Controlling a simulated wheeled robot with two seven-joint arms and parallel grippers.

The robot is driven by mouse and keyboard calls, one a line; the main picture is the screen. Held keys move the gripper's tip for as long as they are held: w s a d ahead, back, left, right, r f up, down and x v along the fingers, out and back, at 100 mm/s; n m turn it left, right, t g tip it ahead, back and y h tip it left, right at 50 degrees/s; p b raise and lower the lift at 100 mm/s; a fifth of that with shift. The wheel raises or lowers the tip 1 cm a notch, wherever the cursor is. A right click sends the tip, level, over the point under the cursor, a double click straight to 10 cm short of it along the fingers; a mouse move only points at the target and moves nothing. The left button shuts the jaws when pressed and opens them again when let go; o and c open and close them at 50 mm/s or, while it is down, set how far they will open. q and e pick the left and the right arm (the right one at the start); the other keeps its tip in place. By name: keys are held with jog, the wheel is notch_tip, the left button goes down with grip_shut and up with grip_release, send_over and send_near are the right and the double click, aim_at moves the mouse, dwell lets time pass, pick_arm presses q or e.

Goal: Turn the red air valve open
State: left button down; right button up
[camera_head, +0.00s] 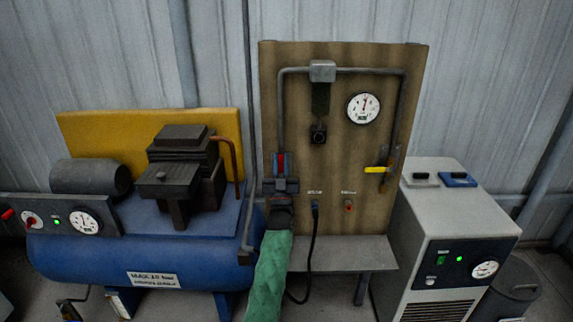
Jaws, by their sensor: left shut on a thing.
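The red air valve (282,160) is on the vertical grey pipe at the left side of the wooden board. Its red handle stands upright, in line with the pipe. My left gripper (281,180) reaches up to it from below, at the end of my green-sleeved arm, and is shut on the handle. The gripper hides the handle's lower part and the valve body. My right gripper is not in view.
A wooden board (345,130) carries a round gauge (364,108), a yellow-handled valve (377,169) and a hanging black hose (312,250). A blue compressor (75,258) stands left, a grey dryer (455,220) right. A grey shelf (345,252) lies below the board.

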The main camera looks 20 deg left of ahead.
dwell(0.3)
pick_arm(q)
jog(key=c, duration=1.4)
grip_release()
jog(key=shift+o, duration=0.2)
jog(key=shift+f, duration=0.15)
jog(key=v, duration=0.7)
jog(key=shift+s+f+b, duration=0.15)
jog(key=shift+s+b, duration=0.1)
jog(key=shift+b, duration=0.2)
